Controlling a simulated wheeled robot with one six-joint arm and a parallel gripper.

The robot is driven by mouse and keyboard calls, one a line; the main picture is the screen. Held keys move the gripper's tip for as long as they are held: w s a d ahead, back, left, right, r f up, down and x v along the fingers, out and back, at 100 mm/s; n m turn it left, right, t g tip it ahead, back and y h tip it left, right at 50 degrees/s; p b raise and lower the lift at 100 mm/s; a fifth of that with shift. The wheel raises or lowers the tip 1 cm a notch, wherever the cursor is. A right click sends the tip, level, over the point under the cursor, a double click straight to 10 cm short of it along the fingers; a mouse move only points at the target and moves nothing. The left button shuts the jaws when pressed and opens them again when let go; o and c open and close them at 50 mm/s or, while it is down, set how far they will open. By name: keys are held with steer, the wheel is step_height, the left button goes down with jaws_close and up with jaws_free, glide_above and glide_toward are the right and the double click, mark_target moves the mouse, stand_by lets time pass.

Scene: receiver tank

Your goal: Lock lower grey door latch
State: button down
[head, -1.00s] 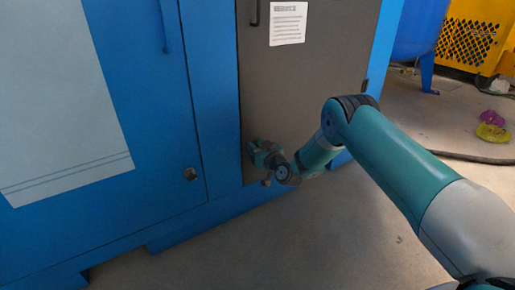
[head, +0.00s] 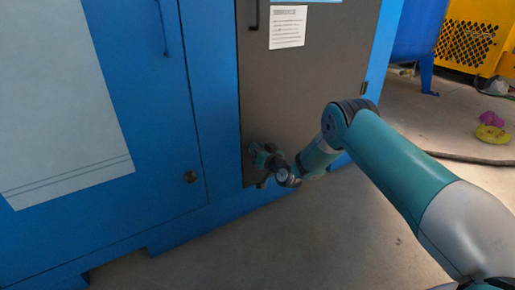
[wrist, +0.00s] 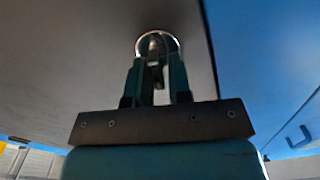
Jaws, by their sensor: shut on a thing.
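The grey door (head: 305,95) is closed in the blue cabinet and fills most of the wrist view (wrist: 80,70). The lower grey door latch (wrist: 157,45) shows in the wrist view as a round ringed fitting with a small dark grip part at its centre. My gripper (wrist: 158,70) is shut on this latch, with its fingers on either side of the grip part. In the head view my gripper (head: 256,158) is at the lower left corner of the grey door, and it hides the latch there.
A black handle (head: 254,14) is higher on the grey door. Yellow and purple items (head: 491,133) lie on the floor at right. The floor in front is clear.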

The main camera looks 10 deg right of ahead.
steer(key=m, duration=0.3)
steer(key=shift+d+m+p, duration=0.2)
steer(key=shift+m+p, duration=0.1)
steer(key=shift+p, duration=0.05)
steer(key=shift+w+d+f+m+p, duration=0.1)
steer(key=shift+f+m+p, duration=0.1)
steer(key=shift+m, duration=1.65)
steer(key=shift+s+d+f+m+p, duration=0.1)
steer(key=shift+f+m, duration=0.15)
steer(key=shift+m, duration=1.65)
steer(key=shift+w+f+m+p, duration=0.1)
steer(key=shift+f+m, duration=0.1)
steer(key=shift+m, duration=1.65)
steer(key=c, duration=1.2)
jaws_free()
